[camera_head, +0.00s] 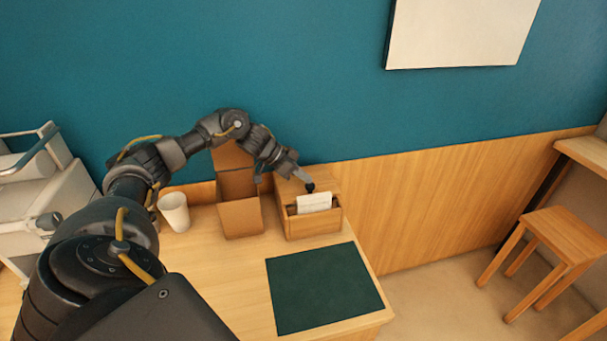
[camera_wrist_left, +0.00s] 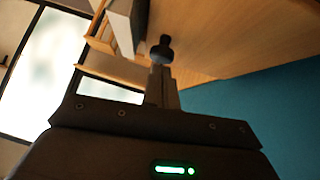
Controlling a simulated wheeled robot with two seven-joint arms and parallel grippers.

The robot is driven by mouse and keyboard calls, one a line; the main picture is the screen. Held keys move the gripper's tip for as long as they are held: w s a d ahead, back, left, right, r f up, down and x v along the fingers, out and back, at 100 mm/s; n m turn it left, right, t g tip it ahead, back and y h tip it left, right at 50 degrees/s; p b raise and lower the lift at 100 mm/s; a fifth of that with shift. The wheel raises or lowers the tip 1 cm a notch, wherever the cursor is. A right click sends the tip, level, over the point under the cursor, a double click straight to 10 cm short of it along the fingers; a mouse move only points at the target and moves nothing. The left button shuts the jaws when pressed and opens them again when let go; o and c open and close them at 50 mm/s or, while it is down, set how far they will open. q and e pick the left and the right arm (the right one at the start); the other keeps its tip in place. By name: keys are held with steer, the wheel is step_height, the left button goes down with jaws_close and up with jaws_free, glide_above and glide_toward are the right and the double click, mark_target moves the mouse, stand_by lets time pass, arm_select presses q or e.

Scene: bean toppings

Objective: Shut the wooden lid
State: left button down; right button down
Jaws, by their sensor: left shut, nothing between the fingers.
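In the left wrist view the shut fingertips (camera_wrist_left: 162,48) are beside a wooden surface and the white contents (camera_wrist_left: 126,22). My right gripper is not in view.
A brown, tall-backed container (camera_head: 241,217) stands close left of the box. A white cup (camera_head: 174,211) is farther left. A dark green mat (camera_head: 324,287) lies in front, with nothing on it. A wooden stool (camera_head: 566,236) stands off to the right.

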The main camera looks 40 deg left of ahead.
arm_select(q)
steer(key=shift+f, duration=0.2)
